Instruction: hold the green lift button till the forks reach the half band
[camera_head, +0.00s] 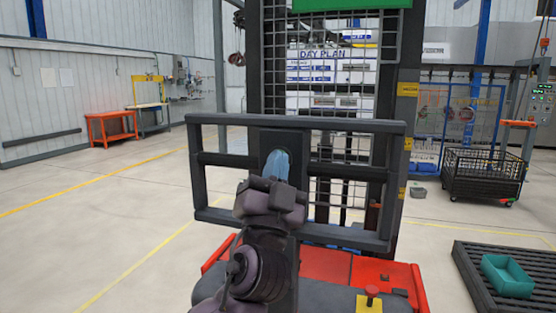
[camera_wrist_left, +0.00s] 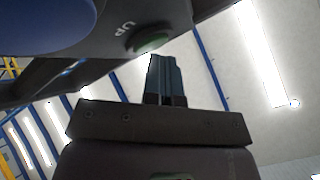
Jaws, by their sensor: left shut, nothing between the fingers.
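My left gripper (camera_head: 277,165) is shut and empty, its bluish fingers pointing up in front of the dark control panel (camera_head: 268,140) of the lift truck. In the left wrist view the green button (camera_wrist_left: 150,41), marked UP, sits on the panel's underside-looking face. The closed fingertips (camera_wrist_left: 164,60) are right beside or on it; I cannot tell whether they press it. In the head view the fingers cover most of the button. Yellow labels (camera_head: 408,89) mark the right mast post; their text is too small to read. The forks are hidden. My right gripper is not in view.
The truck's black frame (camera_head: 340,125) and red base (camera_head: 405,275) are close ahead. A teal bin (camera_head: 507,276) lies on a dark pallet (camera_head: 467,262) at right. A black mesh cart (camera_head: 482,178) stands behind it. The floor at left is clear.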

